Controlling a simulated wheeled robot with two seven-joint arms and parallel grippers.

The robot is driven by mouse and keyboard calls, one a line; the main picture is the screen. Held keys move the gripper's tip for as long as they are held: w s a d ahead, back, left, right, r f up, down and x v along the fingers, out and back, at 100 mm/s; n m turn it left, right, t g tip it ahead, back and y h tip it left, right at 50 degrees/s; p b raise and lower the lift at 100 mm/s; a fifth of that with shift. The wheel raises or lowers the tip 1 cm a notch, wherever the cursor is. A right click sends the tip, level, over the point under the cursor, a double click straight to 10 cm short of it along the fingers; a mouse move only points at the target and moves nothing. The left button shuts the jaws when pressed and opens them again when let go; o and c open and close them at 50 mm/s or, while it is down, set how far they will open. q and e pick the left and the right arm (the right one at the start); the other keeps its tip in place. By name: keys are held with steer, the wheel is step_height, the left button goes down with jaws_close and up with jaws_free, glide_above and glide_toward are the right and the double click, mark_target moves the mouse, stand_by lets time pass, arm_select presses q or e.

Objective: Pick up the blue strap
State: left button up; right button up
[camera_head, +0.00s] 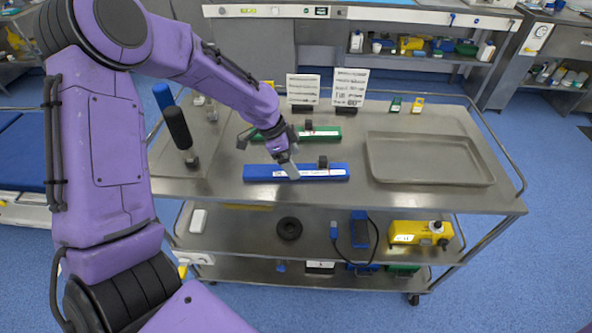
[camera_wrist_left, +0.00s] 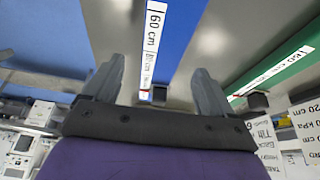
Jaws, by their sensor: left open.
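The blue strap (camera_head: 325,173), a long flat bar with a white label and a dark block on it, lies near the front edge of the steel table (camera_head: 340,198). My left gripper (camera_head: 291,171) points down at its middle-left part. In the left wrist view, the blue strap (camera_wrist_left: 183,28) with its "60 cm" label runs between the two spread fingers of the left gripper (camera_wrist_left: 157,80). The gripper is open and empty. I cannot tell how far the fingertips are above the strap. My right gripper is not in view.
A green strap (camera_head: 325,132) lies just behind the blue one. A shallow steel tray (camera_head: 428,181) stands on the right. Two printed signs (camera_head: 303,88) stand at the back. Black and blue upright handles (camera_head: 178,128) are on the left. The front table strip is clear.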

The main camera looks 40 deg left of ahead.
mark_target(299, 169)
arm_select(q)
steer(key=x, duration=0.3)
steer(key=shift+w+f, duration=0.2)
steer(key=shift+s, duration=0.1)
steer(key=shift+r, duration=0.1)
steer(key=c, duration=1.2)
